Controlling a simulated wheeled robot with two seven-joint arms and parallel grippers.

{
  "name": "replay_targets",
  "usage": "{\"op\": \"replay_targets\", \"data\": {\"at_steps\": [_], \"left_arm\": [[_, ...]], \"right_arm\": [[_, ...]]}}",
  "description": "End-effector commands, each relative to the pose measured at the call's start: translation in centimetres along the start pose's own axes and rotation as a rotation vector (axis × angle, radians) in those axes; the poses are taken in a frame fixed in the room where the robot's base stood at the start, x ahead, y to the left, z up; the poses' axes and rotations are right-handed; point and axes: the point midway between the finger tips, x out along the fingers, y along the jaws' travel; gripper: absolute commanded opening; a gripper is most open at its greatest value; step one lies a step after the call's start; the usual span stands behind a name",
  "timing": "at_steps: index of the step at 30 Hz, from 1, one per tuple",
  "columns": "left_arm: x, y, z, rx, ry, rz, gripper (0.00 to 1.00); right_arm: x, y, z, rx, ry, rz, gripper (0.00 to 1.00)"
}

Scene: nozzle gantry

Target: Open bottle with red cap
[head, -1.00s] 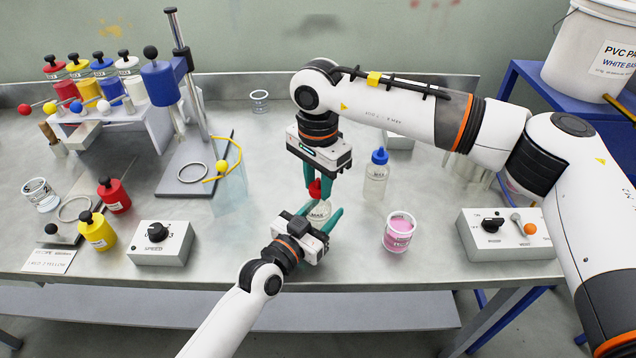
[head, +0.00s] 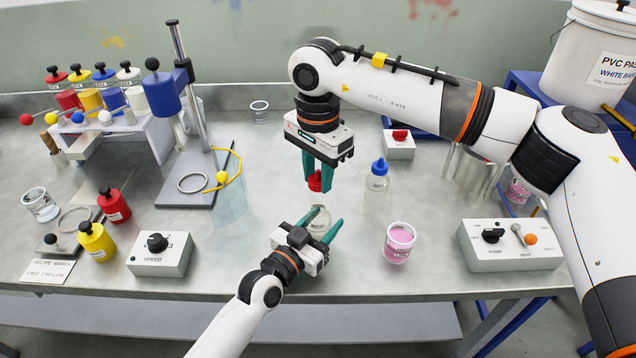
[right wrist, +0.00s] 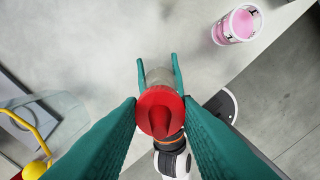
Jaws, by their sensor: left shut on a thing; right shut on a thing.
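The clear bottle (head: 320,222) stands on the bench with its neck bare in the head view. My left gripper (head: 325,222) is shut around the bottle's body. The red cap (head: 315,181) is off the bottle, a little above its mouth, between the green fingers of my right gripper (head: 323,180). In the right wrist view the red cap (right wrist: 160,112) fills the gap between the fingertips. The bottle (right wrist: 160,76) shows partly behind it, with the left gripper's fingers on both sides.
A blue-capped bottle (head: 377,180) stands just right of the held bottle. A cup of pink liquid (head: 398,243) is at the front right. Two control boxes, one labelled speed (head: 160,254) and one with switches (head: 508,245), flank the work area. A stand (head: 190,180) is to the left.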

Motion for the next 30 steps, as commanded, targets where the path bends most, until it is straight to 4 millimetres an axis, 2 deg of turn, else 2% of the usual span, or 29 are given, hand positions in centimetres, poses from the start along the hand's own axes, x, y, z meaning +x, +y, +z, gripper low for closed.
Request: {"op": "replay_targets", "data": {"at_steps": [6, 7, 11, 12, 20, 23, 26, 30], "left_arm": [[0.0, 0.0, 0.0, 0.0, 0.001, 0.0, 0.0], [0.0, 0.0, 0.0, 0.0, 0.001, 0.0, 0.49], [0.0, 0.0, 0.0, 0.0, 0.0, 0.0, 0.7], [0.0, 0.0, 0.0, 0.0, 0.0, 0.0, 0.72], [-0.1, 0.0, 0.0, 0.0, 0.0, 0.0, 0.72], [-0.7, 0.0, -0.1, 0.0, 0.001, 0.0, 0.72], [-2.2, 0.0, -0.2, 0.001, 0.003, 0.0, 0.72], [-5.2, 0.1, -0.3, 0.002, 0.004, 0.001, 0.72]], "right_arm": [[-0.3, 0.0, 0.0, 0.0, 0.0, -0.001, 0.03], [-0.3, 0.0, 0.0, 0.0, 0.0, -0.001, 0.03], [-0.3, 0.0, 0.0, 0.0, 0.0, -0.001, 0.03], [-0.3, 0.0, 0.0, 0.0, 0.0, -0.001, 0.03], [-0.3, 0.0, 0.0, 0.0, 0.0, -0.001, 0.03], [-0.2, 0.0, 0.0, 0.0, 0.0, -0.001, 0.03], [-0.1, 0.0, 0.0, 0.0, 0.0, -0.001, 0.03], [0.1, 0.0, 0.0, 0.0, 0.0, -0.001, 0.03]]}}
